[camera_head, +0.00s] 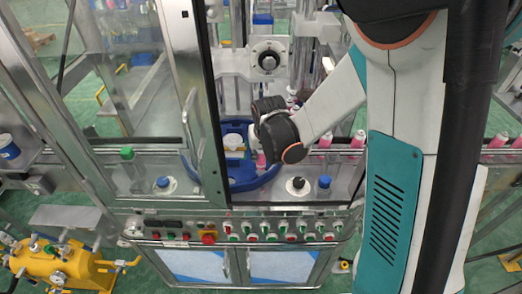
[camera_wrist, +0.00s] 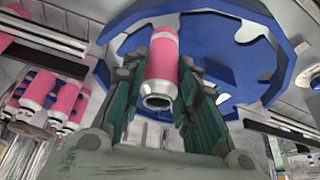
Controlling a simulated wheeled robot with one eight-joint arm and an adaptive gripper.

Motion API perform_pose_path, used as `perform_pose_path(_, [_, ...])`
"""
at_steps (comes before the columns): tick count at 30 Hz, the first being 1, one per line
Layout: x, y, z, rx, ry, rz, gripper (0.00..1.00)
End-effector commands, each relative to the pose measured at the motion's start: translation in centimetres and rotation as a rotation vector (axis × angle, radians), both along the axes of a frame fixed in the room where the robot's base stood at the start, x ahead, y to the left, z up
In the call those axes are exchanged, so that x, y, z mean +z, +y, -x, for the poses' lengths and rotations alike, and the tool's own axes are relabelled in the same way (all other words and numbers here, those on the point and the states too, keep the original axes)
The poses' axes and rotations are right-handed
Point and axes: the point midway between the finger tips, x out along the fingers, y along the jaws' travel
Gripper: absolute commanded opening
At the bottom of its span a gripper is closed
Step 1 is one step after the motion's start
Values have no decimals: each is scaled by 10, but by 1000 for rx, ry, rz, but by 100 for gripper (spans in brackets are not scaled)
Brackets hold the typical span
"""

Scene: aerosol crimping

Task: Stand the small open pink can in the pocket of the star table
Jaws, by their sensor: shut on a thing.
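A small pink can (camera_wrist: 163,60) with a bare metal open neck is between the two green finger pads of my gripper (camera_wrist: 160,88) in the wrist view. My gripper is shut on it. The blue star table (camera_wrist: 208,38) with its notched rim lies behind the can in that view. In the head view the can (camera_head: 261,160) shows as a bit of pink below my gripper (camera_head: 262,150), over the right part of the star table (camera_head: 252,184). The pocket at the can is hidden by the can and fingers, so I cannot tell whether the can's base is in it.
More pink cans (camera_wrist: 68,103) stand in a row at the left of the wrist view. In the head view several pink cans (camera_head: 326,140) stand on the line right of my wrist. The machine's door frame (camera_head: 212,120) rises left of the opening. A button panel (camera_head: 250,228) runs along the front.

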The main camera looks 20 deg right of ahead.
Motion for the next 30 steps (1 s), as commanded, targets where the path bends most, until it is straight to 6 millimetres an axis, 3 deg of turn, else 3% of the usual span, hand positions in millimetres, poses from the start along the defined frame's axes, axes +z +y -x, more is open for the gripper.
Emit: perform_pose_path(30, [-7, 0, 1, 0, 0, 0, 11])
